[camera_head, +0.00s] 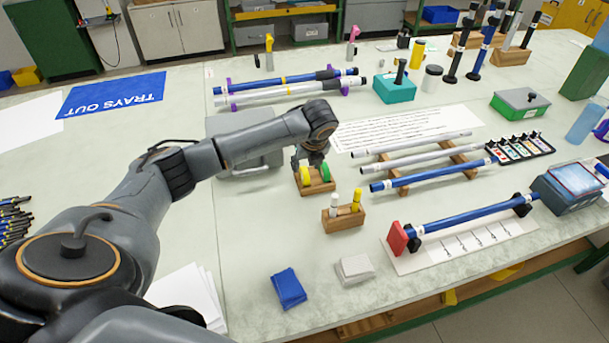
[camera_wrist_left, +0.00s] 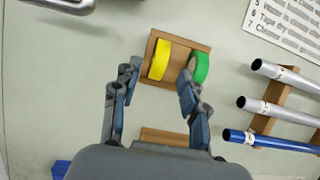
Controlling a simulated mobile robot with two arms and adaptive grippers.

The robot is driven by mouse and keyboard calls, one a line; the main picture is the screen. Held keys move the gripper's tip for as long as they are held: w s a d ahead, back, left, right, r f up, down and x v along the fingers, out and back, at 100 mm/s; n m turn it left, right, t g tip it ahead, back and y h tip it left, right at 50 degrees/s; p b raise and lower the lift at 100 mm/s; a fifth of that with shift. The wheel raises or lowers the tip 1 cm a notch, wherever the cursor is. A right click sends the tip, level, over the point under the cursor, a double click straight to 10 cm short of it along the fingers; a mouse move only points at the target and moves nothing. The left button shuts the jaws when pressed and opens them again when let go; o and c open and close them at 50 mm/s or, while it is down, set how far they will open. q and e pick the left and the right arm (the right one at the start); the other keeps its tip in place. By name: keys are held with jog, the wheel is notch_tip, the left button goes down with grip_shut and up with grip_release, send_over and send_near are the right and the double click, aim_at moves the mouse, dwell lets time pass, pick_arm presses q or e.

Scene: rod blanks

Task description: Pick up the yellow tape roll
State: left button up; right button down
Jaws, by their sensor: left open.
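The yellow tape roll (camera_head: 305,174) stands on edge in a small wooden holder (camera_head: 318,187), left of a green tape roll (camera_head: 326,173). My left gripper (camera_head: 311,160) is just above the holder and partly covers its back. In the left wrist view the gripper (camera_wrist_left: 159,78) is open and empty. The yellow roll (camera_wrist_left: 160,60) appears between and slightly beyond its fingertips. The right finger overlaps the near end of the green roll (camera_wrist_left: 201,67). I cannot tell whether any finger touches a roll. My right gripper is not in view.
A wooden block with a white and a yellow-capped bottle (camera_head: 343,216) stands in front of the holder. A rack of rods (camera_head: 430,160) lies to the right. A blue cloth (camera_head: 289,288) lies nearer the front edge.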

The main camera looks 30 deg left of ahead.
aim_at(304, 169)
pick_arm(q)
jog(key=x, duration=0.3)
jog(key=shift+a+f, duration=0.15)
jog(key=shift+f, duration=0.05)
jog(key=shift+w+f, duration=0.15)
jog(key=shift+f, duration=0.05)
grip_shut()
pick_arm(e)
jog(key=shift+s+a+r, duration=0.1)
jog(key=shift+a+r, duration=0.2)
jog(key=shift+r, duration=0.05)
pick_arm(q)
jog(key=shift+r, duration=0.1)
pick_arm(e)
jog(key=shift+d, duration=0.15)
